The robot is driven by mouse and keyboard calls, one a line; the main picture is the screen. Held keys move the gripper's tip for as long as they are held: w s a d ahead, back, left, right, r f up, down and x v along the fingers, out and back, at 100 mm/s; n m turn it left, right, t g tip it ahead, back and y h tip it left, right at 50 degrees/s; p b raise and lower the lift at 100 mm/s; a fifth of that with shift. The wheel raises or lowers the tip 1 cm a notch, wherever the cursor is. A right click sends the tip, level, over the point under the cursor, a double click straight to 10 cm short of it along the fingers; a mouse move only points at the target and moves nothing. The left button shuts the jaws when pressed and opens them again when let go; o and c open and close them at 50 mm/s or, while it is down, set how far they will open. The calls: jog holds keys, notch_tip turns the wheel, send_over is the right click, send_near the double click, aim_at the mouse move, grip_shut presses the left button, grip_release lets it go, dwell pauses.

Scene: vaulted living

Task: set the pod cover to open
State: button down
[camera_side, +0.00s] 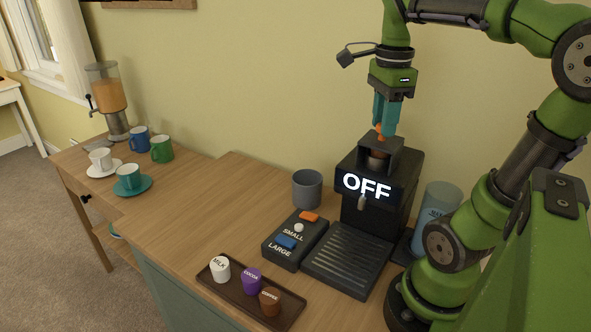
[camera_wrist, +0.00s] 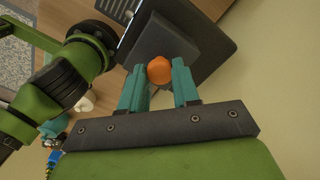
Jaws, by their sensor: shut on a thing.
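The coffee machine (camera_side: 408,190) is black, with a lit "OFF" display on its front. The pod cover (camera_side: 398,153) is the dark block on top of the machine. Its orange knob (camera_side: 380,130) sits between the teal fingers of my gripper (camera_side: 381,128). In the wrist view my gripper (camera_wrist: 159,72) is shut on the orange knob (camera_wrist: 159,70), with a finger on each side and the dark cover (camera_wrist: 165,38) just beyond. A dark round part (camera_side: 377,158) shows below the knob. I cannot tell exactly how far the cover is raised.
A control box (camera_side: 296,238) with SMALL and LARGE buttons, a grey cup (camera_side: 307,189) and a pod tray (camera_side: 217,284) stand left of the machine. A blue clear container (camera_side: 436,215) is close on its right. Mugs and a juice dispenser (camera_side: 107,100) are far left.

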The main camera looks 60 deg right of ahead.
jog(key=d, duration=0.8)
jog(key=shift+d, duration=0.3)
jog(key=c, duration=0.8)
grip_release()
notch_tip(320, 180, up, 17)
